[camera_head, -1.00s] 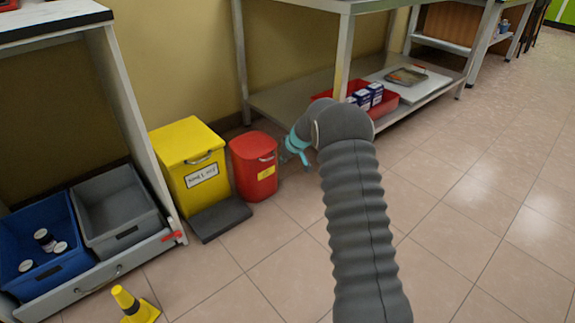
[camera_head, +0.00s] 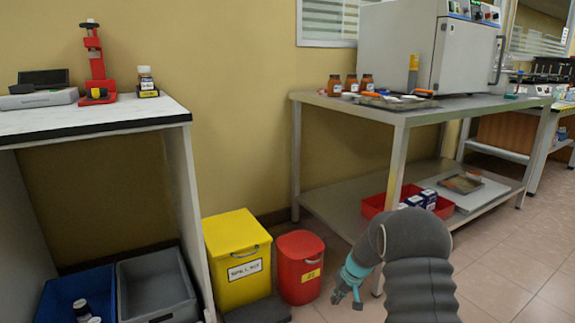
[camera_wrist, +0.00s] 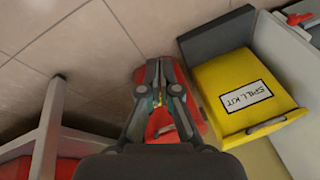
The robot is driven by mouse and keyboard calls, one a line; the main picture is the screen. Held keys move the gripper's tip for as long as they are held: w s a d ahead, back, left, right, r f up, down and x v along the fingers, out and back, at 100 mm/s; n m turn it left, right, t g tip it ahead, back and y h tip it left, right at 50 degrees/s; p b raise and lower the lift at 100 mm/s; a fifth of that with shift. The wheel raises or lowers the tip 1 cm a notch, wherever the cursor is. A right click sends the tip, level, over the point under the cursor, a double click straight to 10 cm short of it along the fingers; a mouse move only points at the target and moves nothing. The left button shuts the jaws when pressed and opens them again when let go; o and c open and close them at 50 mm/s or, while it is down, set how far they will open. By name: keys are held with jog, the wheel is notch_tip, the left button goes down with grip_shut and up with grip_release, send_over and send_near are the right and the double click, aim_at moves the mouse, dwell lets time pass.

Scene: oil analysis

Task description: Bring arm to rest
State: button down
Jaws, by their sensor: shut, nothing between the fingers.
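My gripper (camera_head: 347,296) hangs low at the end of my bent arm, to the right of the red bin (camera_head: 299,268) in the head view. In the wrist view my gripper (camera_wrist: 159,100) is shut and empty. Its fingers are in front of the red bin (camera_wrist: 200,105) and partly cover it. I cannot tell how far it is from the bin. My grey ribbed arm fills the lower right of the head view.
A yellow spill kit bin (camera_head: 238,262) stands left of the red bin. A metal table (camera_head: 330,107) with an oven (camera_head: 425,50) is behind my arm. A white-topped bench (camera_head: 90,122) is at left. The floor (camera_head: 500,275) at right is clear.

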jog(key=s+r+m+t+h+p, duration=0.1)
jog(key=s+r+p, duration=0.9)
jog(key=s+r, duration=3)
jog(key=shift+s+a+m+t+h, duration=0.15)
jog(key=shift+s+m+t+h, duration=0.15)
jog(key=shift+s+t+h, duration=0.65)
jog(key=shift+w+r+t, duration=0.1)
jog(key=shift+w+t, duration=0.1)
jog(key=shift+t, duration=0.05)
